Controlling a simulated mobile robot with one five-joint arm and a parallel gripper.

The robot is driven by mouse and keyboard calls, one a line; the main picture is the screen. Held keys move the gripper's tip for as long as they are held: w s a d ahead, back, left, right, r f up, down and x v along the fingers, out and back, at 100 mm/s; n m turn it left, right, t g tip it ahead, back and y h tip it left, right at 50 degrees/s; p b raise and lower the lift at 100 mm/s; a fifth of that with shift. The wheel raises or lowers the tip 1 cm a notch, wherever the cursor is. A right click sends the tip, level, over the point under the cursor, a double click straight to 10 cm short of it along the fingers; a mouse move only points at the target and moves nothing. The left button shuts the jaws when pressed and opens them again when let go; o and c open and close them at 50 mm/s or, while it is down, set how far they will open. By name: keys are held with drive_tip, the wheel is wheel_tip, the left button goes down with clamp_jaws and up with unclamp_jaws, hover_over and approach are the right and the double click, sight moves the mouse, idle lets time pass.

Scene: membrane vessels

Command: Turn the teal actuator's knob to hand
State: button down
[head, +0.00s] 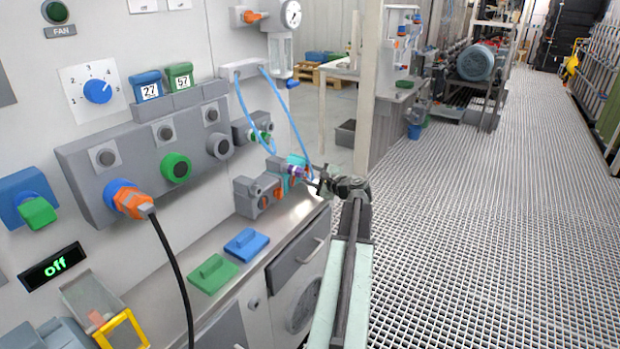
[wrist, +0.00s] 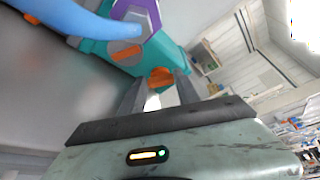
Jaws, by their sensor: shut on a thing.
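The teal actuator (head: 297,161) stands at the right end of the grey ledge, beside a grey actuator of similar shape. In the wrist view the teal actuator (wrist: 98,47) fills the upper middle and bears an orange knob (wrist: 160,75) at its near end. My gripper (wrist: 159,84) is shut on this knob, one finger on each side. In the head view my gripper (head: 314,182) reaches the actuator from the right, and its fingers partly hide the knob. The knob's exact setting cannot be read.
A blue hose (head: 299,118) hangs in a loop down to the actuator; in the wrist view a purple fitting (wrist: 137,14) sits above it. The grey actuator (head: 251,194) is close on the left. Blue (head: 246,243) and green (head: 213,273) lids lie on the ledge. The grating floor at right is clear.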

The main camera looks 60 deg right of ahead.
drive_tip(key=shift+a+f, duration=0.1)
idle(0.4)
drive_tip(key=c, duration=0.9)
unclamp_jaws()
drive_tip(key=p+v, duration=0.1)
drive_tip(key=v, duration=0.6)
drive_tip(key=shift+s, duration=0.4)
